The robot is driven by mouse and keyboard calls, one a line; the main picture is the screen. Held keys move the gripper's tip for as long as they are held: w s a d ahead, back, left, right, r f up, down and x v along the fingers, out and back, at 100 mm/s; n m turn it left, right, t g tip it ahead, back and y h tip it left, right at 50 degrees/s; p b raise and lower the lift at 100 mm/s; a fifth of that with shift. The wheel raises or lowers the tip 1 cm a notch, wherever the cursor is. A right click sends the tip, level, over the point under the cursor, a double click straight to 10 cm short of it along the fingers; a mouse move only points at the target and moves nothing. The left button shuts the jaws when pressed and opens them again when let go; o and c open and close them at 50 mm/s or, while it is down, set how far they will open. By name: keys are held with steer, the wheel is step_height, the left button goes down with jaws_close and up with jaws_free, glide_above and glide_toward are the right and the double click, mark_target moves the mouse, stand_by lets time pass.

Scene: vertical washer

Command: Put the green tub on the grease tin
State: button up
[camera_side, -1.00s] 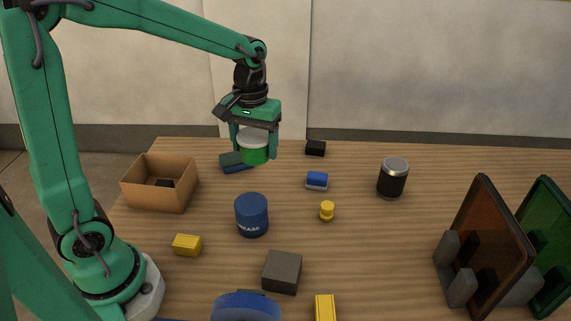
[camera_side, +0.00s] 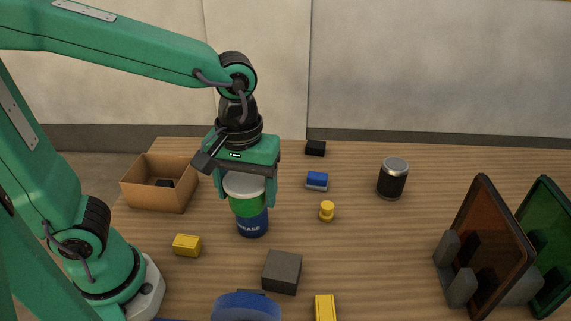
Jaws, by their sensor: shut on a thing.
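The green tub (camera_side: 248,206) has a pale lid and is held upright between the fingers of my gripper (camera_side: 246,200). My gripper is shut on it, pointing down. The blue grease tin (camera_side: 253,226) stands on the wooden table, with its label partly visible. The tub appears directly above the tin and covers its top in this view. I cannot tell whether the tub touches the tin or hangs just over it.
A cardboard box (camera_side: 158,188) stands at the left. A yellow block (camera_side: 187,245), a dark grey block (camera_side: 282,271) and a yellow knob (camera_side: 327,211) lie around the tin. A black can (camera_side: 392,179) and orange panel (camera_side: 489,240) stand to the right.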

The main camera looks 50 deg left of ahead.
steer(key=w+a+f, duration=0.2)
steer(key=a, duration=0.1)
steer(key=w+a+f, duration=0.2)
steer(key=a, duration=0.1)
steer(key=w+a+f, duration=0.2)
steer(key=a+f, duration=0.1)
steer(key=shift+w+a, duration=0.3)
steer(key=shift+w, duration=0.1)
steer(key=shift+f, duration=2)
steer(key=shift+f, duration=0.15)
steer(key=o, duration=1)
step_height(320, 180, up, 12)
steer(key=shift+r, duration=0.2)
steer(key=shift+s, duration=0.1)
